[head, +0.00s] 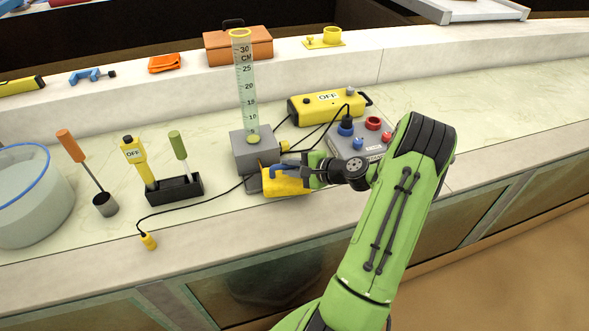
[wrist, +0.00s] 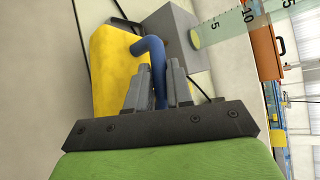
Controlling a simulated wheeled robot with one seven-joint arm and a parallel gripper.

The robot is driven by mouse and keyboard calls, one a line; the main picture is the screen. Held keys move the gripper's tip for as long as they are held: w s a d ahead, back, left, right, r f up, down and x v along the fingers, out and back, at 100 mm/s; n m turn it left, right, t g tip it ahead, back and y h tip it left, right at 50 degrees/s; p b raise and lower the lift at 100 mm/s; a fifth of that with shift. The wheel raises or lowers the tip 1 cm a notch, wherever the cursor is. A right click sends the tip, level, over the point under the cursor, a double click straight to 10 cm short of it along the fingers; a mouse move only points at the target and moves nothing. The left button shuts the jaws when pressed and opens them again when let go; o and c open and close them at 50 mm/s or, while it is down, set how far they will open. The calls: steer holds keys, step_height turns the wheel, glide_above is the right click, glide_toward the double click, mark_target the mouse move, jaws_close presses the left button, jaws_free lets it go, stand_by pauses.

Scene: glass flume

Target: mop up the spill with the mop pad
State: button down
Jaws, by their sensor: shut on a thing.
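The mop pad (head: 287,186) is a yellow block with a blue handle (head: 281,169). It is at the front of the grey gauge block on the counter. My gripper (head: 310,170) is shut on the blue handle. In the wrist view the bent blue handle (wrist: 154,50) runs between the two grey fingers of my gripper (wrist: 158,85), with the yellow pad (wrist: 109,64) to the left of it. I cannot tell whether the pad touches the counter. I cannot make out a spill in either view.
A grey block (head: 252,151) bears an upright clear scale tube (head: 245,90) close behind the pad. A yellow box marked OFF (head: 325,105) and a control box (head: 358,143) stand right. A black holder (head: 180,188), cup (head: 106,204) and clear tank (head: 35,205) stand left. Cables cross the counter.

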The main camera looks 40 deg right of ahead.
step_height(320, 180, up, 6)
steer(key=p, duration=0.4)
steer(key=shift+f, duration=0.2)
stand_by(0.5)
